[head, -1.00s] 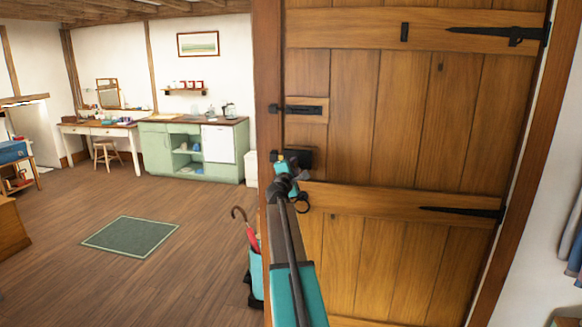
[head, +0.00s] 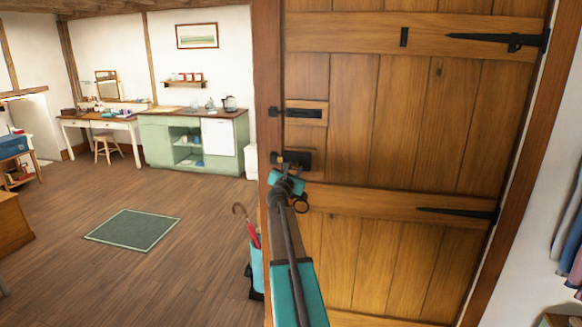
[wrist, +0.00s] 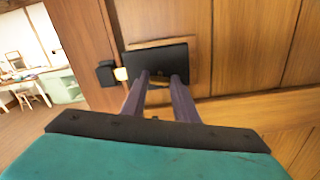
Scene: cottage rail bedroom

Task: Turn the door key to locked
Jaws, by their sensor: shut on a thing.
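The wooden plank door (head: 410,130) stands closed in its frame, with a black lock case (head: 305,158) near its left edge. In the wrist view the lock case (wrist: 175,58) is straight ahead of my gripper (wrist: 162,77). My gripper is shut on the key (wrist: 158,83) at the lock's face. The key is small and mostly hidden between the fingertips, so its angle is hard to tell. A brass-coloured piece (wrist: 121,74) shows between the lock case and the black keep (wrist: 105,72) on the frame. In the head view my gripper (head: 297,173) is just below the lock.
An umbrella stand (head: 256,272) with a red umbrella stands left of my arm. The floor to the left is open around a green rug (head: 132,229).

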